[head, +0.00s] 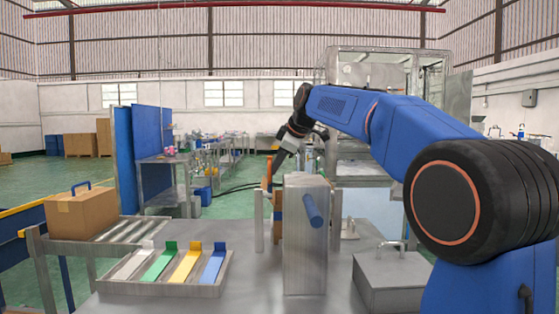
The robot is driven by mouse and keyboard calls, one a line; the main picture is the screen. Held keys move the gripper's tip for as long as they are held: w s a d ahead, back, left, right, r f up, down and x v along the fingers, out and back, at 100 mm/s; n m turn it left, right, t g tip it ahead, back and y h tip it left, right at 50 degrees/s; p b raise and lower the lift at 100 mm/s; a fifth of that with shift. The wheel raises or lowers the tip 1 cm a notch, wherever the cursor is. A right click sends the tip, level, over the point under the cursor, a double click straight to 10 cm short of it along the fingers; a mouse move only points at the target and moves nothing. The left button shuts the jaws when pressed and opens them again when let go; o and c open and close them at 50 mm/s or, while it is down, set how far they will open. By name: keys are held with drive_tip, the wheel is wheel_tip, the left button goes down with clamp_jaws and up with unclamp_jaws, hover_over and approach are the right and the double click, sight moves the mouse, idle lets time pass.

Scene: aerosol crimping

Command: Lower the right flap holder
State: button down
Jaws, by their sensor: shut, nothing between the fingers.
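My blue arm reaches in from the right, and my gripper (277,163) points down behind the grey upright panel (304,260). The gripper is small in the picture and looks shut, with nothing seen in it. Next to its tip, at the left, stands a thin orange upright piece (268,175) above a grey post (259,225); I cannot tell whether they touch. A brown part (277,212) shows at the panel's left edge, mostly hidden. A blue cylinder (312,209) sticks out of the panel's front. I cannot make out for certain which part is the right flap holder.
A tray (205,290) with white, green, yellow and blue strips lies at the front left. A carton (80,212) with a blue handle sits on a roller conveyor (132,231). A grey lidded box (392,280) stands front right. A glass-walled machine (345,65) stands behind.

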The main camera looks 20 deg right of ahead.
drive_tip(key=shift+w+f, duration=0.1)
drive_tip(key=shift+f, duration=0.1)
drive_tip(key=shift+w+r, duration=0.1)
drive_tip(key=shift+w, duration=0.1)
